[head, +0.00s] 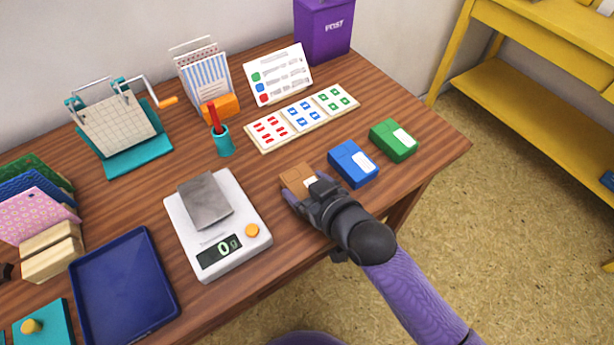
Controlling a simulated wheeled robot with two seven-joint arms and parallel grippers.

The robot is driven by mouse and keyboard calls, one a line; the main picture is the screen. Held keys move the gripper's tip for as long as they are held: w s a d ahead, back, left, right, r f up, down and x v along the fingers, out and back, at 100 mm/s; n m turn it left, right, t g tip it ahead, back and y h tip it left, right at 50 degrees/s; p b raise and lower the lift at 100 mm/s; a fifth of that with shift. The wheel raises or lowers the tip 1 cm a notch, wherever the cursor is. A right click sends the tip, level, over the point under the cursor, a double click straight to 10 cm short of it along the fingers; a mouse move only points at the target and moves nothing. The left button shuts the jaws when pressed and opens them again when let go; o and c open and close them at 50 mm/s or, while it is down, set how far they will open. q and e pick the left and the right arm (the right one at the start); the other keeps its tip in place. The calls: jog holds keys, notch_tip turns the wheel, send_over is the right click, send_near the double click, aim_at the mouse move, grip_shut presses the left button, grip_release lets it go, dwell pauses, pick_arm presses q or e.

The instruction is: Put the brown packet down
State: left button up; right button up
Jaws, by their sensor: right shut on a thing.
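The brown packet (296,179) is at the right of the white scale, in a row with the blue and green boxes. It has a pale label, partly hidden by my right gripper (308,192). My right gripper comes in from the lower right and is shut on the packet. The packet is at or very near the table top; I cannot tell whether it touches the wood. My left gripper is not in view.
The scale (255,212) reads 0 g, with an empty-looking grey plate. The blue box (350,160) and green box (390,138) stand to the right. Behind are a card with coloured stamps (283,142) and a teal cup (224,145). A blue tray (120,290) lies at left.

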jog(key=shift+f, duration=0.25)
jog(key=shift+f, duration=0.15)
jog(key=o, duration=1.2)
